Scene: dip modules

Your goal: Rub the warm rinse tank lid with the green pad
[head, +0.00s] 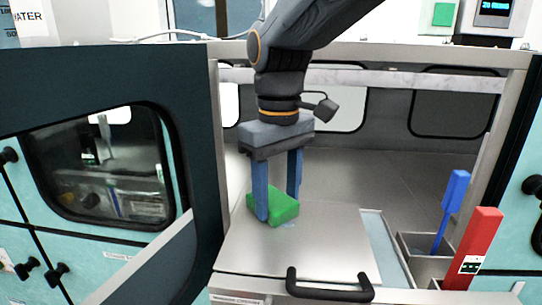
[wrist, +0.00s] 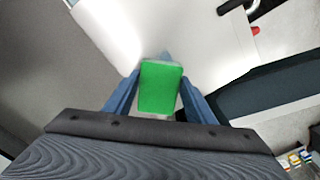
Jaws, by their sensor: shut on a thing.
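The green pad (head: 283,208) is held between the two blue fingers of my gripper (head: 279,205), at the lid's far left part. My gripper is shut on it. The pad also shows in the wrist view (wrist: 160,87), between the fingers of my gripper (wrist: 158,92). The steel tank lid (head: 305,245) lies flat and closed, with a black handle (head: 330,290) at its front edge. The pad is right at the lid's surface; I cannot tell for sure whether it touches. A small bluish patch shows on the lid beside the pad. The front label is too small to read.
An open bay with a blue-handled tool (head: 452,200) and a red block (head: 473,250) stands right of the lid. A dark windowed door (head: 105,165) stands open at the left. A steel frame post (head: 490,140) bounds the right side.

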